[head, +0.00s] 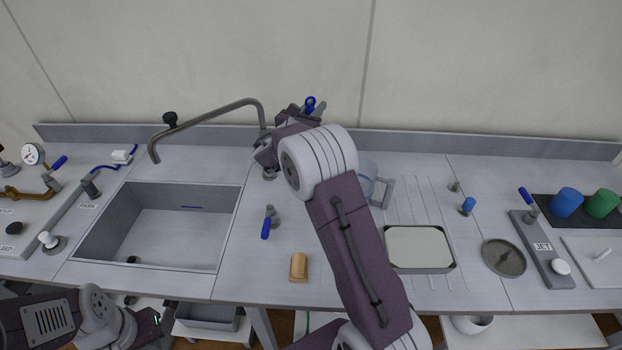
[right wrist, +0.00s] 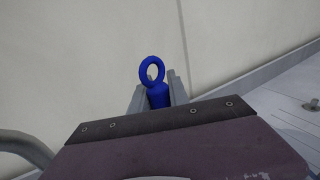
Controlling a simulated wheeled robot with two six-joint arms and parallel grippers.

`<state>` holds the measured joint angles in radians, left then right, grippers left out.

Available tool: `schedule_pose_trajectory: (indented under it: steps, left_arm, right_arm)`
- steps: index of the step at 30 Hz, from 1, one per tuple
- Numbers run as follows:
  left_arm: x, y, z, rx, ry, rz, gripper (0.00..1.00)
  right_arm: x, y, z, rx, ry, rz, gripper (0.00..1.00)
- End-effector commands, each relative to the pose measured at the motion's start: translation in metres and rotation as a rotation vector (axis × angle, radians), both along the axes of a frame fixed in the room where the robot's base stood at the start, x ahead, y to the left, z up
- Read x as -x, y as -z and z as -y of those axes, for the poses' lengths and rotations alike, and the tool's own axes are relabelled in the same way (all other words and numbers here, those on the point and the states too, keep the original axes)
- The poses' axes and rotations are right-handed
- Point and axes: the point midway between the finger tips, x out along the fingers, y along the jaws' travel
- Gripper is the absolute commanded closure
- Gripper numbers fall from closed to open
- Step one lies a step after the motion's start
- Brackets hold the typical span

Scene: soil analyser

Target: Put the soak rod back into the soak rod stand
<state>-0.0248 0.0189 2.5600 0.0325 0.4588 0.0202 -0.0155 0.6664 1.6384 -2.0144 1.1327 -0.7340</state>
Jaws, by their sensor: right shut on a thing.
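The soak rod shows as a blue ring-topped handle (head: 310,103) near the back wall. In the right wrist view the same blue ring and grip (right wrist: 158,95) sit between the finger tips. My right gripper (head: 316,109) is shut on it, and it also shows in the right wrist view (right wrist: 156,98). The rod's lower part is hidden by the gripper and arm. I cannot make out the soak rod stand for certain; my right arm covers part of the counter.
A sink (head: 160,268) with a curved tap (head: 215,109) is at the left. A pale blue vessel (head: 367,176) is partly behind my right arm. A wooden block (head: 299,267) lies at the front, and a shallow tray (head: 420,270) stands right of my arm.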

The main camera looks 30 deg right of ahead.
Motion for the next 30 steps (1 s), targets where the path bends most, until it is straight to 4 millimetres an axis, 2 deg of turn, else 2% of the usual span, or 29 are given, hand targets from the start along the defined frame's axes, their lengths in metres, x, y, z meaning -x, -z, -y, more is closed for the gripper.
schedule_pose_trajectory:
  steps: [6,8,14,21,30]
  left_arm:
    - [0.000,-0.001,0.000,0.000,0.000,0.000,1.00]
    - [0.000,-0.001,0.000,0.000,0.000,0.000,1.00]
    - [0.000,-0.001,0.000,0.000,0.000,0.000,1.00]
    - [0.000,-0.001,0.000,0.000,0.000,0.000,1.00]
    - [0.000,0.003,0.000,0.000,0.000,0.000,1.00]
  right_arm:
    - [0.000,0.047,0.000,0.000,0.000,-0.007,1.00]
    - [0.000,0.055,0.000,0.001,0.000,-0.006,1.00]
    - [0.000,0.063,0.000,0.000,0.000,-0.002,1.00]
    - [0.000,0.098,0.000,0.000,-0.001,-0.004,1.00]
    - [0.000,0.102,0.000,0.000,-0.001,-0.001,1.00]
